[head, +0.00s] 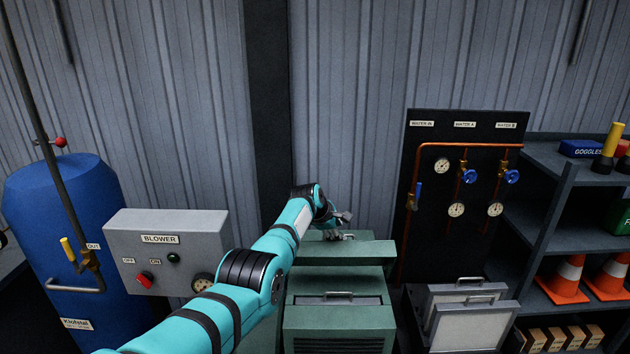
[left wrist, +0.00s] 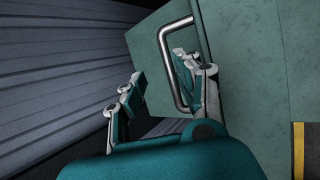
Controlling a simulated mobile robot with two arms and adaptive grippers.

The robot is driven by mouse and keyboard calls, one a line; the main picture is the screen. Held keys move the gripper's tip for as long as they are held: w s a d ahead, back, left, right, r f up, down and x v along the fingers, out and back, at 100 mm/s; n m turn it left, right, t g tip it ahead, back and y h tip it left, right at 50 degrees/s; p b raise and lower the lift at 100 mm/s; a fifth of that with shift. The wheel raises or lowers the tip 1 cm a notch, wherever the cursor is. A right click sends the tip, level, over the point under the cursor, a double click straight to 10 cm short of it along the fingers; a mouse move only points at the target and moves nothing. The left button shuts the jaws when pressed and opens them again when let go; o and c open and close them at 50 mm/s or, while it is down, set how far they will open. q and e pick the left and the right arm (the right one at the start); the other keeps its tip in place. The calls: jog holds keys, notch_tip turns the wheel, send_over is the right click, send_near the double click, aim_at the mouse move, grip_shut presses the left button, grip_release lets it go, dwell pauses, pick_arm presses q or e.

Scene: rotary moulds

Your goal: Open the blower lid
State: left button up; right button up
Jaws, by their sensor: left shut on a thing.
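The green blower cabinet (head: 340,322) stands at the bottom middle of the head view. Its green lid (head: 360,254) appears raised at the back, with a recess and a metal handle (head: 338,295) in front of it. My left gripper (head: 342,222) is at the lid's far upper side. In the left wrist view, its fingers (left wrist: 160,80) lie on either side of one bar of the lid's silver handle (left wrist: 168,60), shut on it. The green lid panel shows behind the handle (left wrist: 150,50). Exact finger contact is partly hidden. My right gripper is out of view.
A grey control box (head: 170,250) labelled BLOWER, with a red switch (head: 145,280), stands left. A black pipe panel (head: 460,200), framed grey filters (head: 470,325) and a shelf with cones (head: 565,275) are right.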

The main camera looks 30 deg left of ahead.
pick_arm(q)
jog(key=r+p, duration=0.1)
jog(key=a+r+p, duration=0.1)
jog(key=r, duration=0.1)
jog(key=shift+s+r, duration=0.15)
jog(key=shift+s, duration=0.05)
jog(key=s+a+r, duration=0.1)
jog(key=s+r, duration=0.2)
jog(key=r, duration=0.3)
jog(key=s+a+r+p, duration=0.1)
jog(key=s+a+r, duration=0.1)
jog(key=r, duration=0.4)
jog(key=shift+s+r, duration=0.35)
jog(key=shift+s, duration=0.2)
dwell(0.4)
jog(key=shift+r, duration=0.1)
dwell(0.4)
jog(key=v, duration=1.1)
jog(key=shift+s+r, duration=0.3)
jog(key=shift+s, duration=0.05)
